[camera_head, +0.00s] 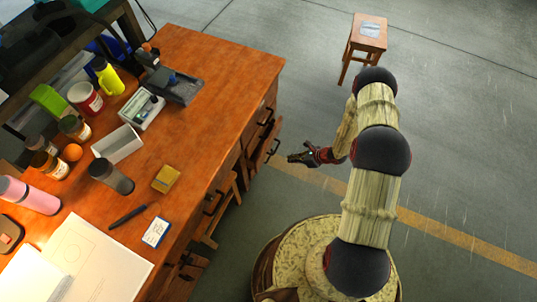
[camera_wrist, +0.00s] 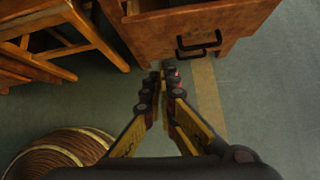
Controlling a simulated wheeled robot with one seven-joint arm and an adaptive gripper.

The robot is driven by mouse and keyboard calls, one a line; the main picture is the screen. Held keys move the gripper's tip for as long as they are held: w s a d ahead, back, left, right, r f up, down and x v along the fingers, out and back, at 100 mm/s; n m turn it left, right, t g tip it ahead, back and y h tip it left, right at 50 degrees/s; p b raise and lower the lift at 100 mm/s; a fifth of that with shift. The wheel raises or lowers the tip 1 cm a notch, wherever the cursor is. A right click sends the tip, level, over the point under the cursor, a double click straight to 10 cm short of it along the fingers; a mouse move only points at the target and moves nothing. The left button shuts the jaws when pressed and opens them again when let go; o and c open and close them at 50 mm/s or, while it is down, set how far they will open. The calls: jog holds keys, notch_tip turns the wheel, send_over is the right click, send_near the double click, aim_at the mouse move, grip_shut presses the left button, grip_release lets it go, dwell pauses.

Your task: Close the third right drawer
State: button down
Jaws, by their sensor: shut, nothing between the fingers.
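The wooden desk (camera_head: 225,90) has drawers with black handles on its side facing me. One drawer (camera_head: 268,145) on the far part of that side stands pulled out. In the wrist view the open drawer's brown front (camera_wrist: 150,35) fills the top, with a bit of its inside above the front edge. Two dark handle shapes (camera_wrist: 200,42) show at its right. My gripper (camera_head: 292,158) is shut and empty, just right of the drawer front in the head view. In the wrist view the fingertips (camera_wrist: 168,72) are close below the front; contact cannot be told.
The desktop holds a yellow box (camera_head: 166,179), a dark cup (camera_head: 111,177), a white tray (camera_head: 117,144), bottles and papers. A wooden stool (camera_head: 364,40) stands at the back. The floor right of the desk is open, with a yellow stripe (camera_head: 450,243).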

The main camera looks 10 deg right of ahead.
jog(key=r+n, duration=0.1)
jog(key=b, duration=0.5)
send_near(263, 156)
jog(key=shift+x, duration=2.05)
jog(key=shift+s+a, duration=0.1)
